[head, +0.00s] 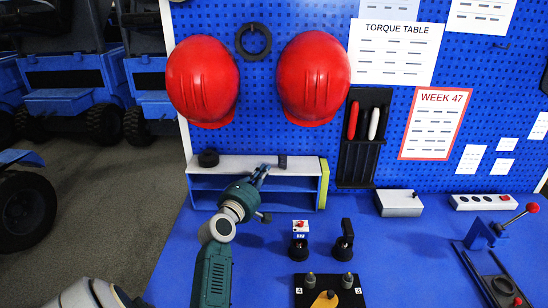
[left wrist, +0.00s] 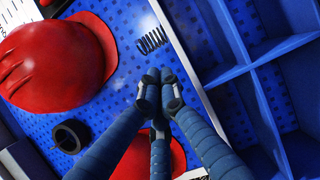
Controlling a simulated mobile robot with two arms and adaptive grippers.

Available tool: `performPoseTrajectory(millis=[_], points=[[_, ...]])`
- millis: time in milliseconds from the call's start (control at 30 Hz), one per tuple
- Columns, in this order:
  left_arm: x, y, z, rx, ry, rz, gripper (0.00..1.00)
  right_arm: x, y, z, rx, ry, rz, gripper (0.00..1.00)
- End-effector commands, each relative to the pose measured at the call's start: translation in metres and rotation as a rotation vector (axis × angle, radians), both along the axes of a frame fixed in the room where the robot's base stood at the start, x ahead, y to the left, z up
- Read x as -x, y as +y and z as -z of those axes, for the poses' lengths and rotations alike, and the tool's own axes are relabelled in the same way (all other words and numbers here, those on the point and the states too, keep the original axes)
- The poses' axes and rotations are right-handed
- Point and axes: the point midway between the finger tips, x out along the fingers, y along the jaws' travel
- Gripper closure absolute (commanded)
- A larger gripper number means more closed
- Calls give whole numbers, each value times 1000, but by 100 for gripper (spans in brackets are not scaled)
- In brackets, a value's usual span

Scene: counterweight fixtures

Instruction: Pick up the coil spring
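The coil spring (left wrist: 152,41) is a small dark coil in the left wrist view, just beyond my fingertips and apart from them. In the head view a small dark piece on top of the white-topped shelf (head: 230,165) looks like the same spring (head: 282,161). My left gripper (head: 264,170) reaches over the shelf, to the left of the spring. In the left wrist view its blue fingers (left wrist: 160,82) come together at the tips with nothing between them. My right gripper is not in view.
Two red helmets (head: 203,80) (head: 313,78) and a black ring (head: 253,41) hang on the pegboard behind. Another dark ring (head: 208,158) lies on the shelf's left end.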

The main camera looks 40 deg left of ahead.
Motion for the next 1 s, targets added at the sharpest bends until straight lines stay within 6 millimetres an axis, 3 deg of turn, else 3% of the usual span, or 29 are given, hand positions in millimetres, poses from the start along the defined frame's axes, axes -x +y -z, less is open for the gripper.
performPoseTrajectory(millis=[167,400,867,1000], points=[[-34,12,-2,0,-1,1,100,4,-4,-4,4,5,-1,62],[-63,23,-1,1,-1,0,100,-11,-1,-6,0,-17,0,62],[-69,24,-1,-1,0,1,100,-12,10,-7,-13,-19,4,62],[-65,12,-2,0,2,2,100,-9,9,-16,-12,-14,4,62]])
